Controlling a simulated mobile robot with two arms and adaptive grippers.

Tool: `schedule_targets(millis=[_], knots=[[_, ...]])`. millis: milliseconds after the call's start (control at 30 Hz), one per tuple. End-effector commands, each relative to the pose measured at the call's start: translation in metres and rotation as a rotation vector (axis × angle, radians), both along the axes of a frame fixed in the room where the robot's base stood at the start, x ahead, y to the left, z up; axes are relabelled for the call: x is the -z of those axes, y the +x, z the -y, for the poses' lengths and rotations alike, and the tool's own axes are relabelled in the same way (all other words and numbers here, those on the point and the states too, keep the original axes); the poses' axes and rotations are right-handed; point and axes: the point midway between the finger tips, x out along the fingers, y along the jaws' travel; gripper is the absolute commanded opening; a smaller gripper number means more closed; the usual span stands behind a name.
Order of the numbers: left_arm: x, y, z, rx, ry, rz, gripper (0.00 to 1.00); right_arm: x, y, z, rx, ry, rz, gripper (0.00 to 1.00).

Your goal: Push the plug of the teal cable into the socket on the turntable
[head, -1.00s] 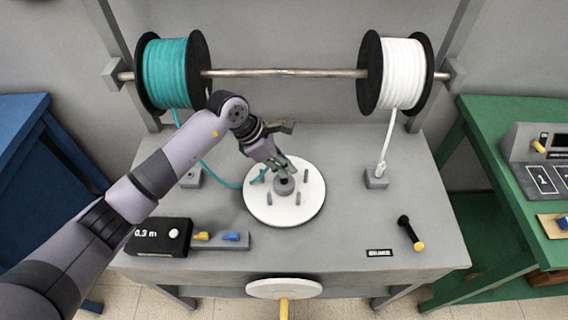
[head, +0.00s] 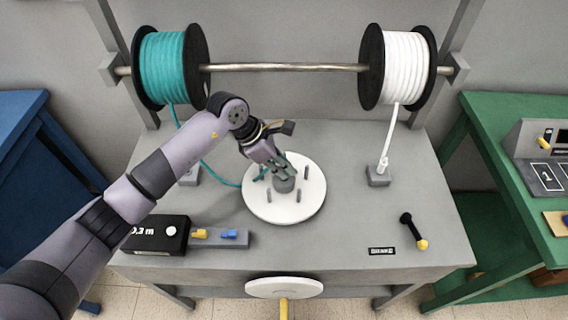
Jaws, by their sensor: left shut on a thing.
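The teal cable (head: 209,170) runs from the teal spool (head: 163,68) down to the white turntable (head: 262,211). My left gripper (head: 282,172) is over the turntable, at the grey socket (head: 285,185) in its middle. It is shut on the end of the teal cable; the plug itself is mostly hidden by the fingers. I cannot tell how deep the plug sits in the socket. Several short grey pegs stand around the socket. My right gripper is not in view.
A white spool (head: 405,67) hangs at the right, its cable running to a grey holder (head: 379,175).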

Motion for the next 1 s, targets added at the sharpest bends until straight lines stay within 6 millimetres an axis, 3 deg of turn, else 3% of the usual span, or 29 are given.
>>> schedule_targets(millis=[1000], knots=[[0.0095,0.0001,0.0,0.0,0.0,0.001,0.0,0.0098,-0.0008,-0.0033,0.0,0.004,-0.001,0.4]])
